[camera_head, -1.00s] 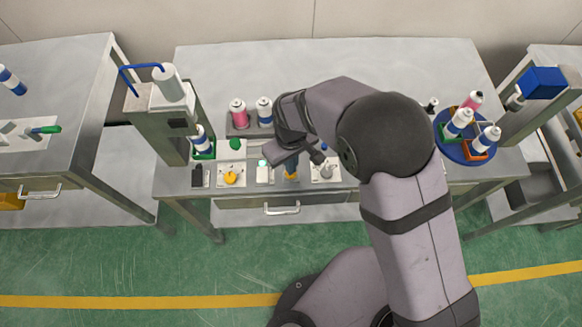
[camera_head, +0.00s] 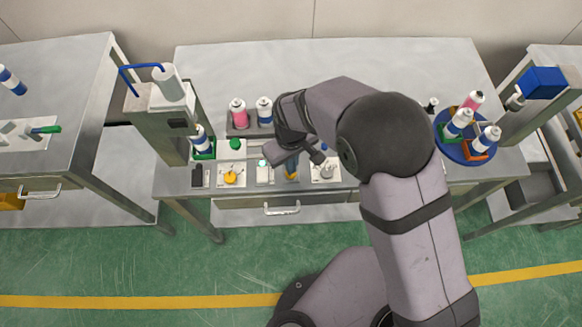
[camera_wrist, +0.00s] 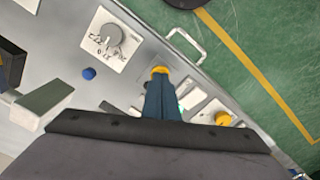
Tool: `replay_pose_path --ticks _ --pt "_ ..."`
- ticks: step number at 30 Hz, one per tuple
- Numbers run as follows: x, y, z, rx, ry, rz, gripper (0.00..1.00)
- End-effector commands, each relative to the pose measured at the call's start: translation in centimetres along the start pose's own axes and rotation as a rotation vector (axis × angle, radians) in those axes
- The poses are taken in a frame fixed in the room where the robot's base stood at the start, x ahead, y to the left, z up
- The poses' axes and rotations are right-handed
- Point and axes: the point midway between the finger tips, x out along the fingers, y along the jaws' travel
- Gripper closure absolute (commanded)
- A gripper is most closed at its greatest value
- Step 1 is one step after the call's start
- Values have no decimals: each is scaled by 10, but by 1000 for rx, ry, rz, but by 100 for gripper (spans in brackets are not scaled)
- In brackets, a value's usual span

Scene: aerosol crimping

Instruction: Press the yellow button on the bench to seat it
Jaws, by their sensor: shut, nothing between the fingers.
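The yellow button (camera_head: 230,178) is a round yellow piece on a white plate near the bench's front edge, left of centre. It also shows in the wrist view (camera_wrist: 223,118), to the right of my fingers. My gripper (camera_head: 291,172) points down over the front of the bench, to the right of the button and apart from it. In the wrist view its dark blue fingers (camera_wrist: 161,78) are together with nothing between them. A yellow patch shows at their ends; I cannot tell whether it is part of the fingers.
A small pale plate (camera_head: 265,173) lies between the button and my gripper. A plate with a grey dial (camera_head: 327,171) is to the right. A rack with bottles (camera_head: 238,125) stands behind, and a crimping stand (camera_head: 175,115) at left. The back of the bench is clear.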

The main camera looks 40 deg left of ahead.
Motion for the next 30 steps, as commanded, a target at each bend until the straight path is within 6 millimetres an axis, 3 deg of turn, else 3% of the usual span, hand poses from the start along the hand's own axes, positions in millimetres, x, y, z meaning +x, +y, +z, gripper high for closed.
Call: replay_pose_path --ticks 30 --pt "13 0 0 0 0 0 100"
